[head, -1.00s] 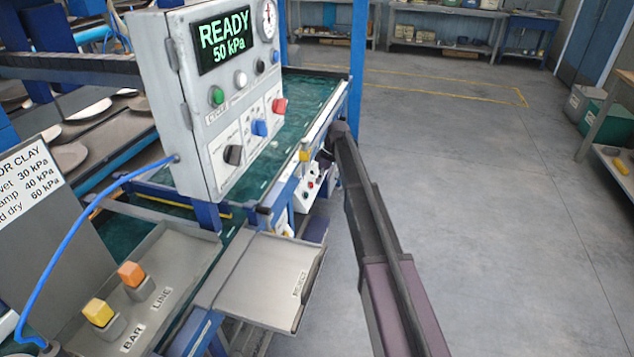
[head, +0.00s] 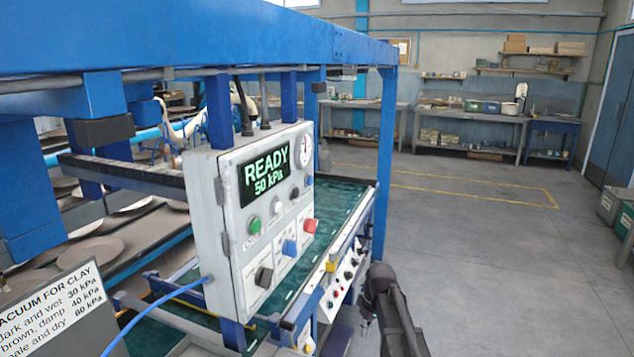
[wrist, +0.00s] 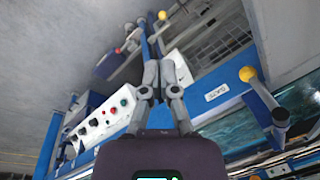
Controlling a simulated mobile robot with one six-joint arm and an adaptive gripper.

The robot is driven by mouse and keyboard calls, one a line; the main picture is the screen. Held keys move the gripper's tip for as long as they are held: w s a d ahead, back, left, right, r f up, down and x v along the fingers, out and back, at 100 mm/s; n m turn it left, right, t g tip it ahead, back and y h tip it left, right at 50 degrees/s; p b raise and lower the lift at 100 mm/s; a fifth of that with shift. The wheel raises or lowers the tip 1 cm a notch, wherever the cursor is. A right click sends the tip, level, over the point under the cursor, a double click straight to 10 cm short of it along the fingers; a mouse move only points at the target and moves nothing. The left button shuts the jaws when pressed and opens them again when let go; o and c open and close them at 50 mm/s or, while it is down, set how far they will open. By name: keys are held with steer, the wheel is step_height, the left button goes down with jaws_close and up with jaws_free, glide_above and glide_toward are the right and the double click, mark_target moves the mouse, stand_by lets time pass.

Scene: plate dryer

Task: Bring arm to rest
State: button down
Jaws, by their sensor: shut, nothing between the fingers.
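My gripper (wrist: 158,76) shows in the wrist view with its two fingers together and nothing between them. Beyond it are a panel marked GATE (wrist: 216,92), yellow-knobbed levers (wrist: 248,74) and a white strip of knobs and buttons (wrist: 102,120). I cannot tell how far the fingertips are from these. In the head view my dark arm stands at the lower middle, right of the machine, and I cannot make out the gripper there.
A control box (head: 225,235) reading READY 50 kPa stands on the left, below a blue overhead beam (head: 200,40). A blue post (head: 386,165) rises near my arm. Open grey floor (head: 480,260) lies to the right, with benches (head: 470,125) at the back.

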steer(key=s+d+r+m+h+p, duration=0.1)
steer(key=s+r+m, duration=0.1)
steer(key=s, duration=0.6)
steer(key=s+d+r+m+h+p, duration=0.1)
steer(key=s+m, duration=0.3)
steer(key=s, duration=0.5)
steer(key=shift+d+r+t+p, duration=0.3)
steer(key=shift+d+r+p, duration=0.15)
steer(key=shift+d+p, duration=0.2)
